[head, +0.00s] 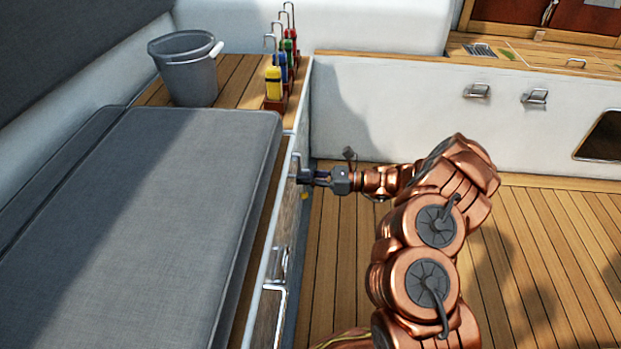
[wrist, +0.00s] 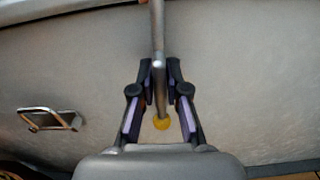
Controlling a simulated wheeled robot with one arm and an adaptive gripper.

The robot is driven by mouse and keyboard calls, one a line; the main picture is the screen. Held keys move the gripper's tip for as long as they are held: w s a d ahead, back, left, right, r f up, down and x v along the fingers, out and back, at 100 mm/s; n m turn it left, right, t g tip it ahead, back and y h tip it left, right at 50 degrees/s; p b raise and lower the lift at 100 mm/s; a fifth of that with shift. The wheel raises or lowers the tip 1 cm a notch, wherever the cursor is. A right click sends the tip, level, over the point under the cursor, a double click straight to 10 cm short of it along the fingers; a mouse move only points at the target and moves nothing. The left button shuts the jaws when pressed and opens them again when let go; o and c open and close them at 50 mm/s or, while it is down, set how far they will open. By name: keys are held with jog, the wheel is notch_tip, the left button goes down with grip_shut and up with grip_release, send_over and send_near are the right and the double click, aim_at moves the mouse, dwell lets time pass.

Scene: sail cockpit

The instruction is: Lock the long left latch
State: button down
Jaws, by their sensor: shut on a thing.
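The long latch is a slim metal bar (wrist: 158,30) on a pale panel in the wrist view. It runs from the top edge down between my fingers, its lower end beside a round yellow spot (wrist: 162,123). My gripper (wrist: 159,72) has one dark finger with purple pads on each side of the bar and is shut on it. In the head view my gripper (head: 306,175) is at the side of the left bench, by the metal bar (head: 294,164). The exact finger contact is too small to tell there.
A grey cushion (head: 135,200) covers the left bench. A grey bucket (head: 186,75) and several coloured bottle-like items (head: 274,85) stand behind it. A short metal latch (wrist: 50,120) sits left on the panel. Two latches (head: 476,91) are on the far white wall. The wooden floor (head: 545,240) is clear.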

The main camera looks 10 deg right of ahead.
jog(key=shift+n, duration=0.5)
jog(key=c, duration=1.2)
grip_release()
jog(key=v, duration=1.2)
